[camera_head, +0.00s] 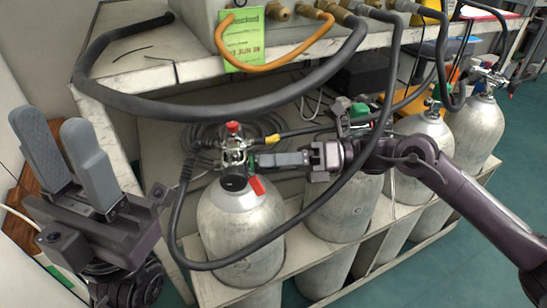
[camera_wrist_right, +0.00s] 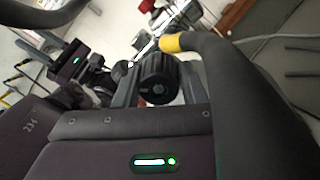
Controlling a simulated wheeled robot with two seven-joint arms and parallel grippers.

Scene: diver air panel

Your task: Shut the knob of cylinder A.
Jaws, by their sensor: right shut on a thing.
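A grey cylinder (camera_head: 240,222) stands at the front left of the row, with a metal valve and a red cap (camera_head: 233,128) on top. I cannot read a letter A on it. My right gripper (camera_head: 256,160) reaches in from the right at the valve's side. In the right wrist view its fingers are shut on a black ribbed knob (camera_wrist_right: 158,82). In the head view the fingers mostly hide the knob. My left gripper (camera_head: 55,135) is open and empty at the left, apart from the cylinders.
A cylinder marked C (camera_head: 355,212) stands to the right, with more cylinders (camera_head: 425,145) beyond. A black hose (camera_head: 230,264) loops around the front cylinder and passes by my right arm. A bench (camera_head: 140,70) with hoses and a green tag (camera_head: 243,38) overhangs behind.

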